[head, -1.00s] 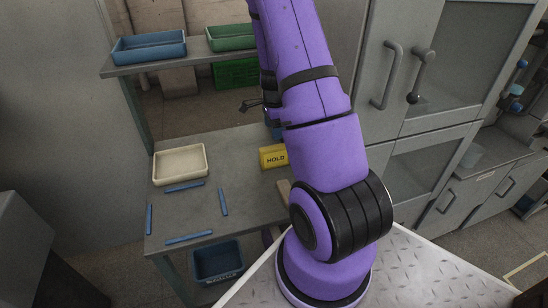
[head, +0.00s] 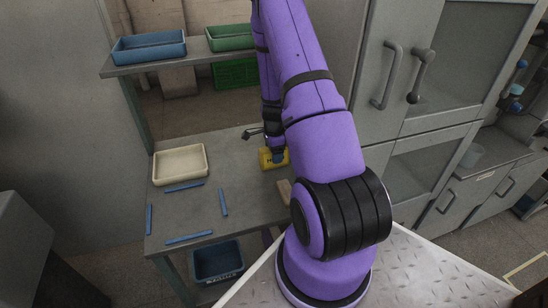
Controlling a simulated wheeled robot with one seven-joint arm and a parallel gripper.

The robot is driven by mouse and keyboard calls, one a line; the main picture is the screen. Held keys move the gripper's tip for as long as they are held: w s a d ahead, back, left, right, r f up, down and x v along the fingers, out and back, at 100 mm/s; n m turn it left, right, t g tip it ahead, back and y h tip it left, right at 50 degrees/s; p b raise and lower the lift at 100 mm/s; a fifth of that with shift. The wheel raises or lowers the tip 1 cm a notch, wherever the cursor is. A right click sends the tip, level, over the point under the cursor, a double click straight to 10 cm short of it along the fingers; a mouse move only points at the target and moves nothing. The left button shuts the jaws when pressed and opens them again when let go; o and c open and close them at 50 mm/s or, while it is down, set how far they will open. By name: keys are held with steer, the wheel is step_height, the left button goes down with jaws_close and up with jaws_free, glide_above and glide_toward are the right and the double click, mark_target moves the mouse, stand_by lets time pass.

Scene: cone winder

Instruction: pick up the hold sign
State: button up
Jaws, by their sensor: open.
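The hold sign (head: 267,163) is a yellow block with dark lettering, standing on the grey table (head: 240,150) near its right side. My purple arm covers its right part. My gripper (head: 279,157) has come down in front of the sign and hides most of its lettering. The jaws are open. The fingertips are small and partly hidden in this view, so I cannot tell whether they touch the sign.
A cream tray (head: 155,178) stands on the table at the left, near several blue strips (head: 189,237). A shelf above holds a blue tray (head: 149,47) and a green tray (head: 229,38). Grey cabinets (head: 395,70) stand at the right.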

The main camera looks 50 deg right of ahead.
steer(key=c, duration=1)
steer(key=shift+c, duration=0.2)
